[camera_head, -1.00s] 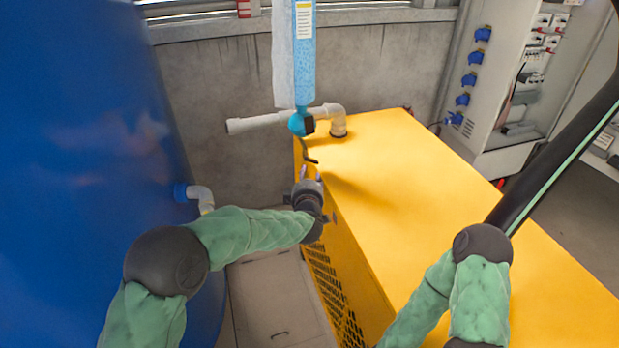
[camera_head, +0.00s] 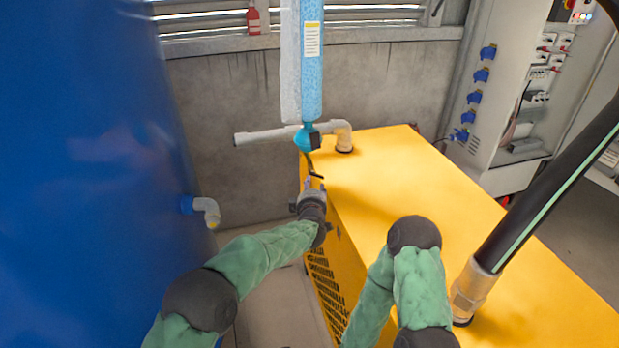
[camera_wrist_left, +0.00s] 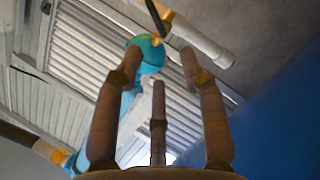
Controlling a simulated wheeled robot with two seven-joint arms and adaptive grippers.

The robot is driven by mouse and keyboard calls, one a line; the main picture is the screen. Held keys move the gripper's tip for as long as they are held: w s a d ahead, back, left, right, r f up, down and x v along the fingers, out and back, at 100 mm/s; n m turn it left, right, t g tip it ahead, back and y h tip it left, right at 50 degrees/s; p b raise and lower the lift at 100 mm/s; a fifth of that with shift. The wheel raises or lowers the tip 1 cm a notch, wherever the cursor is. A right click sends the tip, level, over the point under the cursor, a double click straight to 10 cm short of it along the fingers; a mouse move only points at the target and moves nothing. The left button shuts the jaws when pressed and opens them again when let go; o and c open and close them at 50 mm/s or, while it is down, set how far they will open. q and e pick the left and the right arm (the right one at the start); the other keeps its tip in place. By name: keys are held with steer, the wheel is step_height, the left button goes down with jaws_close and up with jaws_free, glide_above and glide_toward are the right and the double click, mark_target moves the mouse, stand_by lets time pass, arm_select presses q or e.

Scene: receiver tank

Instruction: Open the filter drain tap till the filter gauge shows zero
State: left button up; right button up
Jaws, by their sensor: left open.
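The filter (camera_head: 312,75) is a tall light-blue cylinder with a teal bottom cap (camera_head: 305,140), hanging above the yellow cabinet's far left corner. The drain tap, with a thin dark bent lever (camera_head: 314,172), hangs below the cap. A small dark round part (camera_head: 315,141) on the cap may be the gauge; no reading shows. My left gripper (camera_head: 309,187) is just below the lever, pointing up. In the left wrist view its fingers (camera_wrist_left: 160,62) are spread and empty, with the teal cap (camera_wrist_left: 150,52) and dark lever (camera_wrist_left: 156,15) beyond them. My right gripper is out of view.
The yellow cabinet (camera_head: 420,200) fills the right. A blue tank (camera_head: 90,130) stands at left with a short pipe stub (camera_head: 208,211). A white pipe (camera_head: 265,136) runs behind the filter cap. A thick black hose (camera_head: 545,185) rises from the cabinet.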

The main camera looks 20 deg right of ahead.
mark_target(314, 174)
arm_select(q)
steer(key=x, duration=0.8)
steer(key=shift+w+d+p, duration=0.15)
steer(key=shift+w+p, duration=0.15)
steer(key=shift+p, duration=0.1)
steer(key=shift+s, duration=0.1)
steer(key=shift+c, duration=0.3)
steer(key=shift+s, duration=0.2)
jaws_close()
